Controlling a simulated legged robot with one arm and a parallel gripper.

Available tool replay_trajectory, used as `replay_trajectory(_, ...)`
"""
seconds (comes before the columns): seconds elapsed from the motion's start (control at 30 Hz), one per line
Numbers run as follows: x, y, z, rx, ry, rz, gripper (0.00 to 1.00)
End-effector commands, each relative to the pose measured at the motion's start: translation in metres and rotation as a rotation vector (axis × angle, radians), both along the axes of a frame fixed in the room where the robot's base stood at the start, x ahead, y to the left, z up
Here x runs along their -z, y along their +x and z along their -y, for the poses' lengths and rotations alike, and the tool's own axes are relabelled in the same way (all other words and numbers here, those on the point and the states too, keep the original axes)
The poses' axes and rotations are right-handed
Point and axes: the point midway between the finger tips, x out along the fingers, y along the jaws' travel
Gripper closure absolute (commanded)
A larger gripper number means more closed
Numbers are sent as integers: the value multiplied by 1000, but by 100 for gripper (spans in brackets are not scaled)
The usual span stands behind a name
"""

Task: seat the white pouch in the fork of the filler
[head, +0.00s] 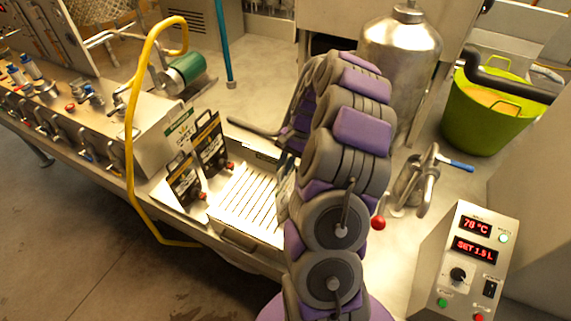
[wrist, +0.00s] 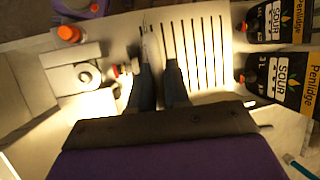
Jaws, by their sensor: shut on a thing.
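My gripper (wrist: 158,70) is shut on a thin pale pouch (wrist: 151,42), which I take to be the white pouch. In the wrist view it is seen edge-on between the fingers, with a red cap (wrist: 125,69) pointing left. The filler (head: 410,183) is a metal fitting right of my arm. In the wrist view it seems to be the block with a round part (wrist: 82,76), left of the cap and apart from it. Its fork cannot be made out.
Two black pouches (head: 211,143) with red caps stand left of the slotted drain tray (head: 246,198). A yellow hose (head: 129,150) loops at left. A steel vessel (head: 400,50), green tub (head: 490,105) and control box (head: 465,265) stand at right.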

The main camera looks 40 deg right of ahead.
Motion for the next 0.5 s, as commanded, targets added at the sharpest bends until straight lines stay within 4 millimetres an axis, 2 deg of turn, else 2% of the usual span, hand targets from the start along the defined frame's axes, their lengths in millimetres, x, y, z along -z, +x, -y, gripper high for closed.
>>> replay_trajectory(0.5, 10, 0, 2, 0, 5, -1, 100)
